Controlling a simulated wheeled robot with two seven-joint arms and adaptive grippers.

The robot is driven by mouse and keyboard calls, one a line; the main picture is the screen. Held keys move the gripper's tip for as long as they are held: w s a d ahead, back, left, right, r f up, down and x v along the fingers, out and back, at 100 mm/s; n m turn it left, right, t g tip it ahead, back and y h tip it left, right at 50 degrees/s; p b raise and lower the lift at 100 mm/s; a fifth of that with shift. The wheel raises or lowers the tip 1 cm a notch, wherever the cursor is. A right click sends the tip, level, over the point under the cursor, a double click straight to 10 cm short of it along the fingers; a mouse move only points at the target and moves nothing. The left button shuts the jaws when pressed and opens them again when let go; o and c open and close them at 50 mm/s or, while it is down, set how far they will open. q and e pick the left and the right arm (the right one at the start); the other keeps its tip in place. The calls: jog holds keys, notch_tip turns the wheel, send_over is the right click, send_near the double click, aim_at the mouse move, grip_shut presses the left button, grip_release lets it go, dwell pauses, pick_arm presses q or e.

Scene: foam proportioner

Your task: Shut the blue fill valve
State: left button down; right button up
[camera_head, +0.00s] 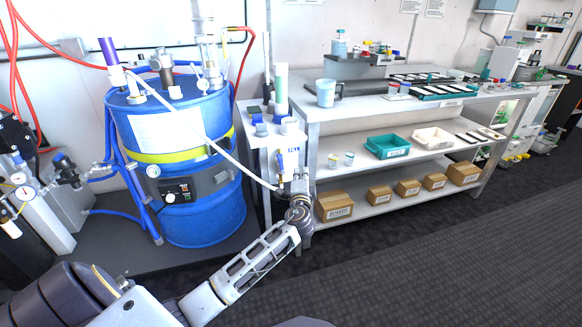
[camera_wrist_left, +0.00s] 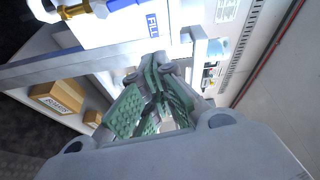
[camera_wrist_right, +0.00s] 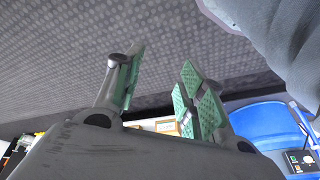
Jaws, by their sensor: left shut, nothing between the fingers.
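In the left wrist view a blue handle part (camera_wrist_left: 118,4) shows at the top edge, above the FILL label (camera_wrist_left: 152,22); most of the valve is out of that view. My left gripper (camera_head: 299,181) is just below and right of the valve. It is shut and empty, its green pads together (camera_wrist_left: 156,75); I cannot tell whether it touches the valve. My right gripper (camera_wrist_right: 163,60) is open and empty over the dark floor, away from the valve.
A blue drum (camera_head: 215,215) with a yellow strap stands left of the cabinet (camera_head: 258,160). A pale hose (camera_head: 205,137) runs from the drum top toward the valve. A shelved bench (camera_head: 400,157) with boxes and trays stands right. The floor in front (camera_head: 420,260) is clear.

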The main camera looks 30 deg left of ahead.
aim_at(281, 165)
pick_arm(q)
jog(key=shift+s+a+r, duration=0.1)
jog(key=shift+a+r, duration=0.1)
pick_arm(e)
jog(key=shift+s+r, duration=0.1)
jog(key=shift+r, duration=0.1)
pick_arm(q)
jog(key=shift+b+x, duration=1.05)
jog(key=shift+x, duration=4)
jog(key=shift+s+a+f+b, duration=0.15)
jog(key=shift+s+a, duration=0.5)
jog(key=shift+s, duration=0.15)
jog(key=shift+s+a+f+b, duration=0.1)
jog(key=shift+s+a+b, duration=0.05)
jog(key=shift+s+a, duration=0.6)
pick_arm(e)
jog(key=shift+t+y, duration=0.4)
jog(key=shift+s+a+x, duration=0.15)
jog(key=shift+a+x, duration=0.05)
jog(key=shift+x, duration=0.8)
jog(key=shift+s+a+x, duration=0.1)
jog(key=shift+a+x, duration=0.05)
jog(key=shift+x, duration=0.85)
pick_arm(q)
jog(key=shift+s, duration=0.1)
pick_arm(e)
jog(key=shift+f, duration=0.15)
